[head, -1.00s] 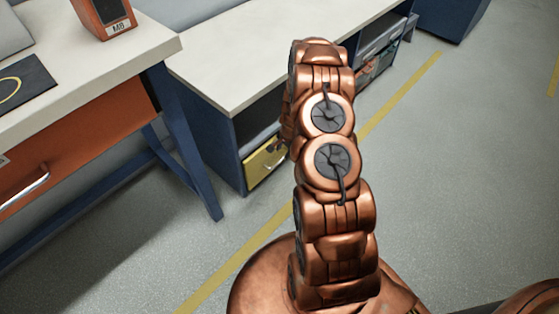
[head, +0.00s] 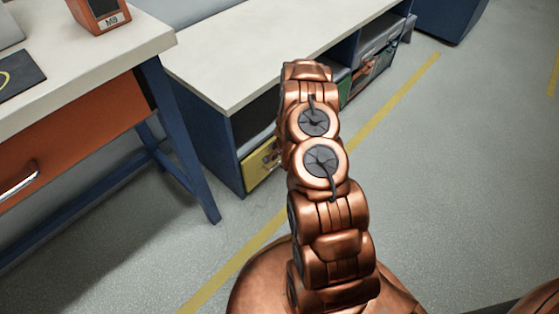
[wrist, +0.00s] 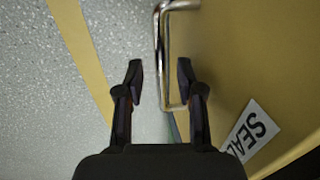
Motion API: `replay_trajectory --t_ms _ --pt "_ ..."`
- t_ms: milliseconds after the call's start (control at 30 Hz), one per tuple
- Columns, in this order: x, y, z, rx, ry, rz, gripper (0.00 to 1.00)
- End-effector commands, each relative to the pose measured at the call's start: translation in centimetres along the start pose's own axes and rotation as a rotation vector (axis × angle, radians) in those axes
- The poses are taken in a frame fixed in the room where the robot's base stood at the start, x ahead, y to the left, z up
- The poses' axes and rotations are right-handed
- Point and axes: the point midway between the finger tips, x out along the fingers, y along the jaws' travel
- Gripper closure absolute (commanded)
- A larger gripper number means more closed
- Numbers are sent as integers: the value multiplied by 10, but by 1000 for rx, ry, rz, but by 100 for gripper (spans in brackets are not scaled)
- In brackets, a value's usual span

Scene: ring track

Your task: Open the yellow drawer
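The yellow drawer (head: 258,172) is low in the blue bench's near end, partly hidden by my arm in the head view. It looks closed there. In the wrist view its yellow front (wrist: 245,60) fills the right side, with a silver bar handle (wrist: 160,40) standing off it. My gripper (wrist: 160,80) is open, one finger on each side of the handle bar in the picture. The finger on the right appears between the bar and the drawer front. I see gaps beside the bar and no clear contact. In the head view my gripper is mostly hidden behind my arm.
A white label with dark letters (wrist: 253,130) is on the drawer front. A table with an orange drawer (head: 75,130) and blue legs stands at left. The bench's white top (head: 265,50) is above the yellow drawer. Grey floor with a yellow line (head: 400,95) is open at right.

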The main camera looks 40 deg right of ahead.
Motion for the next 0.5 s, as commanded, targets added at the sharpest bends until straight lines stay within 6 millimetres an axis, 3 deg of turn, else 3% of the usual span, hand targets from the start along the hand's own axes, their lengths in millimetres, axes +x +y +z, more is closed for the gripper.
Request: replay_trajectory --t_ms 100,433,500 --pt "0 0 0 0 0 0 65" --pt "-1 0 0 -1 0 0 99" --pt "-1 0 0 -1 0 0 100"
